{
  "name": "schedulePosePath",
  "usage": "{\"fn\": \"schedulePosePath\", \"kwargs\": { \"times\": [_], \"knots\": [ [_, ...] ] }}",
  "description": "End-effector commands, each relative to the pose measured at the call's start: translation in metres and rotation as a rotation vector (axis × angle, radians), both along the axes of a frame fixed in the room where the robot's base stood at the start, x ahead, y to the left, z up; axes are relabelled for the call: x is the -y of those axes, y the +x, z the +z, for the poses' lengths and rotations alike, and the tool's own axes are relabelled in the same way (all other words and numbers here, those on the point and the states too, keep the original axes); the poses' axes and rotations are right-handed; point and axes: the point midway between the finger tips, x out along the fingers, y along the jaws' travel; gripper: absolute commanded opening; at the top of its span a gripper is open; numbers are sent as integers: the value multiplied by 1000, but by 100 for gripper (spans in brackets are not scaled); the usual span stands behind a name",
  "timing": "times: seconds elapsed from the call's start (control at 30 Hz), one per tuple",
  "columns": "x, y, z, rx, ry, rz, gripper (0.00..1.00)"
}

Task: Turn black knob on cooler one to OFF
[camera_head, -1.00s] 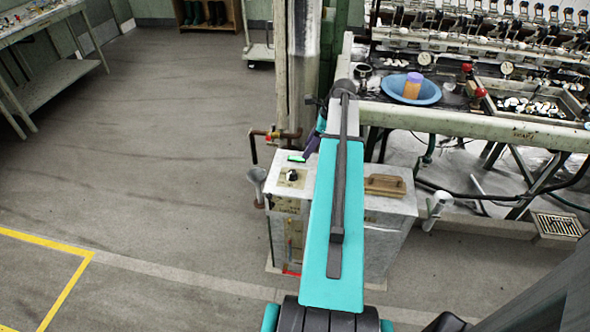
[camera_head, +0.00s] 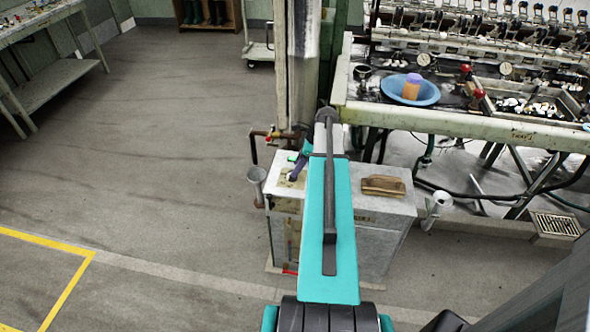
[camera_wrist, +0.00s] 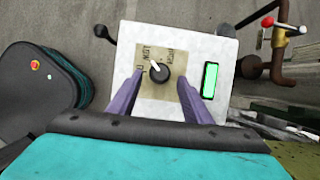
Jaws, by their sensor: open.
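The cooler (camera_head: 393,205) is a pale box cabinet beside the post. In the wrist view its white top (camera_wrist: 200,50) bears a tan label plate (camera_wrist: 172,52) with a round black knob (camera_wrist: 160,75) and a lit green display (camera_wrist: 210,80). The knob's white pointer is turned toward the upper left. The lettering around it is small and partly covered. My gripper (camera_wrist: 159,76) is open, its two purple fingers on either side of the knob in the picture. I cannot tell whether they touch it. In the head view my gripper (camera_head: 293,176) is over the cooler's left end and hides the knob.
A wooden-looking brown object (camera_head: 383,186) lies on the cooler's right side. A funnel-topped pipe (camera_head: 257,185) stands at its left. Behind are the tall post (camera_head: 302,70) and the reeling bench with a blue basin (camera_head: 425,95).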

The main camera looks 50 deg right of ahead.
Motion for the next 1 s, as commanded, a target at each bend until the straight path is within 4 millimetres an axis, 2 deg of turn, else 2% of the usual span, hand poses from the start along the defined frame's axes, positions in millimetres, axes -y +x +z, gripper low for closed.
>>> {"fn": "schedulePosePath", "kwargs": {
  "times": [0.3, 0.67, 0.93, 1.0],
  "knots": [
    [-5, 9, -24, 0, 0, 0, 45],
    [-6, 9, -27, 0, 0, 0, 45],
    [-6, 9, -27, 0, 0, 0, 4],
    [-6, 9, -27, 0, 0, 0, 4]
  ]
}}
